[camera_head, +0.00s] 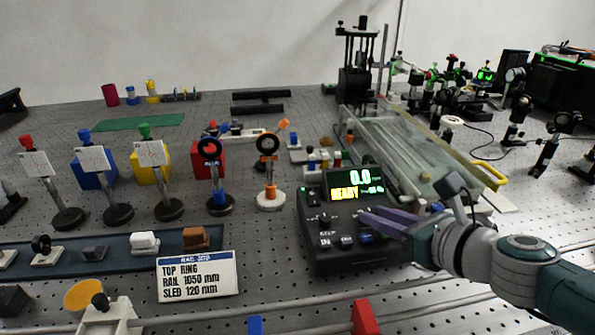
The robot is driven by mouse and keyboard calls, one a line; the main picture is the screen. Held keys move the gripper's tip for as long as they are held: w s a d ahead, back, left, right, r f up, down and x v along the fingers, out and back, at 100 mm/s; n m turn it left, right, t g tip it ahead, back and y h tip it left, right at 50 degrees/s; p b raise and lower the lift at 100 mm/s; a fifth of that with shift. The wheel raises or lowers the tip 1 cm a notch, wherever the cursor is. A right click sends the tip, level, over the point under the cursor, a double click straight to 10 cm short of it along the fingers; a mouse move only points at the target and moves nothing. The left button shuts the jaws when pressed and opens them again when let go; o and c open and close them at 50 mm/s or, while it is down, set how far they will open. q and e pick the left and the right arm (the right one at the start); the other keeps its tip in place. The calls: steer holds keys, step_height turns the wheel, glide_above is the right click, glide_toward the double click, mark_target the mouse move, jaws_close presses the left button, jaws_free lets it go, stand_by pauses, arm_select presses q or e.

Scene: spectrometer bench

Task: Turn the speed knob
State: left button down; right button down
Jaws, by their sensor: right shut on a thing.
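A black control box (322,262) stands on the bench right of centre. My left gripper is not in view.
Several stands with white cards and ring holders (269,144) stand to the left. A glass-sided rail assembly (400,150) and a yellow handle (489,172) lie behind my right arm.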

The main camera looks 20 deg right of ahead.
steer(key=shift+d+n+g+y+b, duration=0.15)
steer(key=shift+n+y+b, duration=0.3)
steer(key=shift+n+y, duration=0.25)
steer(key=shift+d+n+g+y+b, duration=0.15)
steer(key=shift+n+y+b, duration=0.4)
steer(key=shift+y, duration=0.25)
steer(key=c, duration=1)
jaws_free()
steer(key=p+v, duration=0.2)
steer(key=v, duration=0.8)
steer(key=shift+p, duration=0.35)
